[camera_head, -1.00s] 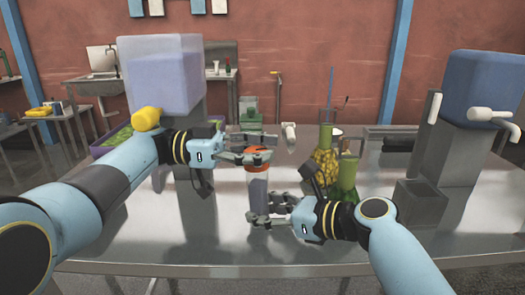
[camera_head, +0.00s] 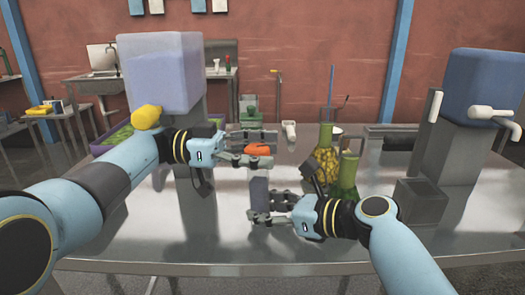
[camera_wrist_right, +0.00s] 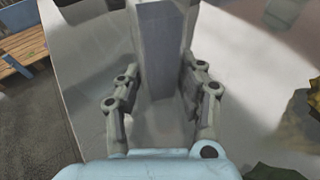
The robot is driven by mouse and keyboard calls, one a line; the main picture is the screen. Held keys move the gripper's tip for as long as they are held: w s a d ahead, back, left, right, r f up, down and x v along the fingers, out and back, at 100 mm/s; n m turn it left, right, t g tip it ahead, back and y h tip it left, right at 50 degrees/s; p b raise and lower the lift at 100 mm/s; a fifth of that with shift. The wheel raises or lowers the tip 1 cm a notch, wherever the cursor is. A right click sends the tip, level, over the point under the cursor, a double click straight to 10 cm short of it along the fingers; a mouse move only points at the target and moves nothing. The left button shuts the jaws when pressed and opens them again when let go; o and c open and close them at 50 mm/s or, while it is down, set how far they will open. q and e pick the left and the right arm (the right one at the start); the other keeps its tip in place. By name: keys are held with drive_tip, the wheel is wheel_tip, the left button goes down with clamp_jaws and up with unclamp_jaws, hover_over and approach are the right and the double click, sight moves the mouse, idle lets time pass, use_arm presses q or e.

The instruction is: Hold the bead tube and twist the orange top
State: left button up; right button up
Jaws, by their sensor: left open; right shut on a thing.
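The bead tube (camera_head: 259,192) stands upright in front of me near the table's middle. It shows as a grey column, and its clear wall is hard to make out now. My right gripper (camera_head: 264,208) is shut on its lower part; the wrist view shows the grey column (camera_wrist_right: 160,50) between the two fingers. The orange top (camera_head: 258,149) shows above the column, with a visible gap below it. My left gripper (camera_head: 255,151) is open at the orange top, one finger behind and one in front. Whether the fingers touch the top cannot be told.
A green flask (camera_head: 347,175) and a yellow-filled flask (camera_head: 326,158) stand close to the right of the tube. Blue-topped machines stand at both sides. The front of the table (camera_head: 190,245) is clear.

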drive_tip(key=shift+s+f, duration=0.1)
drive_tip(key=shift+f, duration=0.05)
use_arm(q)
drive_tip(key=w+a, duration=0.1)
drive_tip(key=a, duration=1.1)
drive_tip(key=shift+w, duration=0.35)
drive_tip(key=shift+f, duration=0.1)
